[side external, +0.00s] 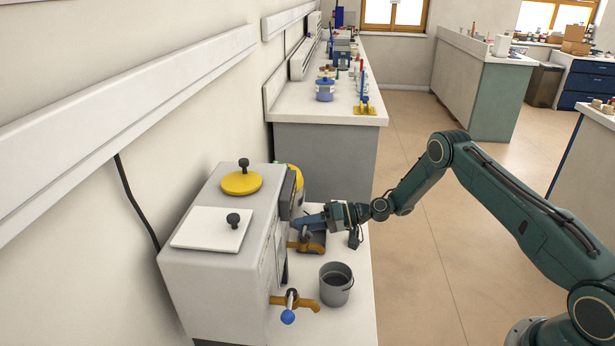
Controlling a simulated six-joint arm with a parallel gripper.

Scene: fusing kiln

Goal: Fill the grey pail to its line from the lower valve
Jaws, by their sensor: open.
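The grey pail (336,290) stands upright on the white counter, in front of a pale box-shaped unit (205,275). Its inside looks dark; I cannot make out a line or a liquid level. A brass-coloured valve (301,303) with a blue ball on its handle (288,316) sticks out of the unit near the pail, its spout apart from the pail. A second brass-coloured fitting (303,246) shows farther back, partly hidden under my gripper. My gripper (299,225) is open with blue fingers, beside the unit's far end, behind and above the pail and apart from it.
A yellow round lid (241,183) and a white square lid (212,228) with black knobs sit on the unit. A farther bench (330,115) holds a blue pot (325,90). The counter in front of the pail is clear.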

